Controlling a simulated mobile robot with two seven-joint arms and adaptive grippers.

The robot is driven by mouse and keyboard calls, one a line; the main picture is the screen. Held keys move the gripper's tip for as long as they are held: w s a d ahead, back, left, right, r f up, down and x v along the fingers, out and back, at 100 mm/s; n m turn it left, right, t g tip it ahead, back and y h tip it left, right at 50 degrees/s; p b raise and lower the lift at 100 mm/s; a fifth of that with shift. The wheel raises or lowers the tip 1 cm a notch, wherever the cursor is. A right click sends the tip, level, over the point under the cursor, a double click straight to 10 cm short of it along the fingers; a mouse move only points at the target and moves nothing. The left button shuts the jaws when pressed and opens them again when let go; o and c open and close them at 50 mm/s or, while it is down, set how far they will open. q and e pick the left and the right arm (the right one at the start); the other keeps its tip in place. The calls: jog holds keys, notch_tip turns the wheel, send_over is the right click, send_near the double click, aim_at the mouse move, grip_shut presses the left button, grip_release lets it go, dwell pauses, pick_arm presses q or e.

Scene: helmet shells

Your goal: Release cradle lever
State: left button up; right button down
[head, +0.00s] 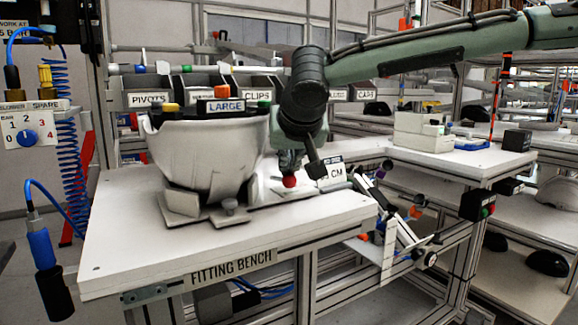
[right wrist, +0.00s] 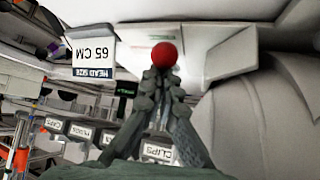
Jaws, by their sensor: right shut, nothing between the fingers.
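The cradle lever's red ball knob (head: 290,181) shows just right of the white helmet shell (head: 203,155), which sits in its cradle (head: 225,215) on the fitting bench. My right gripper (head: 289,163) reaches down from the upper right to the knob. In the right wrist view its shut fingers (right wrist: 161,76) meet right at the red knob (right wrist: 164,55). The knob is at the fingertips, not between them; whether they touch it I cannot tell. The lever's stem is mostly hidden. My left gripper is not in view.
A head size card (head: 335,171) stands close to the right of the gripper; it also shows in the right wrist view (right wrist: 91,52). Labelled bins (head: 155,98) line the bench's back. The bench's front left (head: 125,225) is clear. A side table (head: 470,160) stands right.

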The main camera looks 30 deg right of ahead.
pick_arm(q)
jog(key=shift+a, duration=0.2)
pick_arm(e)
jog(key=shift+a+f, duration=0.15)
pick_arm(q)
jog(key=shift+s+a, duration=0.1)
pick_arm(e)
jog(key=shift+s, duration=0.1)
jog(key=v, duration=1.2)
jog(key=shift+r, duration=0.2)
